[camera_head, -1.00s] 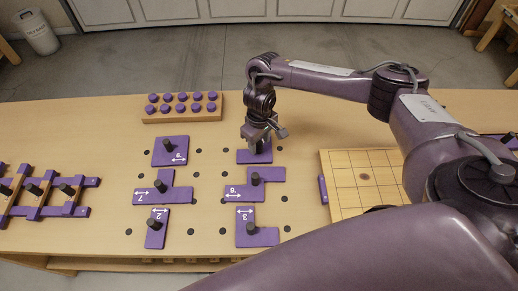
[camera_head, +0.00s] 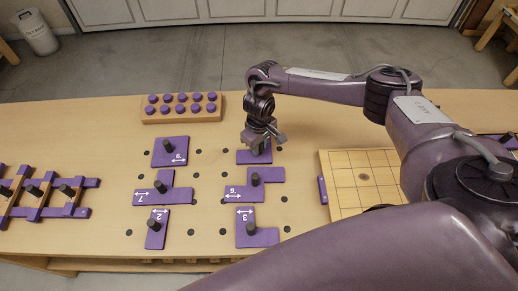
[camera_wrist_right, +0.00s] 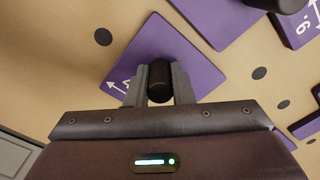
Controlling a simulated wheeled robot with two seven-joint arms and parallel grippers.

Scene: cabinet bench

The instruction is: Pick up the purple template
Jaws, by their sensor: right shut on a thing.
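Several flat purple templates with black knobs lie on the wooden bench. My right gripper (camera_head: 258,146) is over the back right one, a purple template (camera_head: 244,158) that it partly hides in the head view. In the right wrist view this template (camera_wrist_right: 198,68) lies under the jaws, with a white arrow and a partly covered mark. The jaws (camera_wrist_right: 159,78) are shut on its black knob (camera_wrist_right: 159,72), one finger on each side. The template appears flat on the bench. My left gripper is out of view.
Nearby lie the 9 template (camera_head: 163,151), 7 template (camera_head: 178,195), 6 template (camera_head: 262,175), 2 template (camera_head: 154,238) and 3 template (camera_head: 262,238). A block with purple buttons (camera_head: 150,116) stands behind. A gridded board (camera_head: 352,201) is right; a purple-barred rack (camera_head: 38,210) is left.

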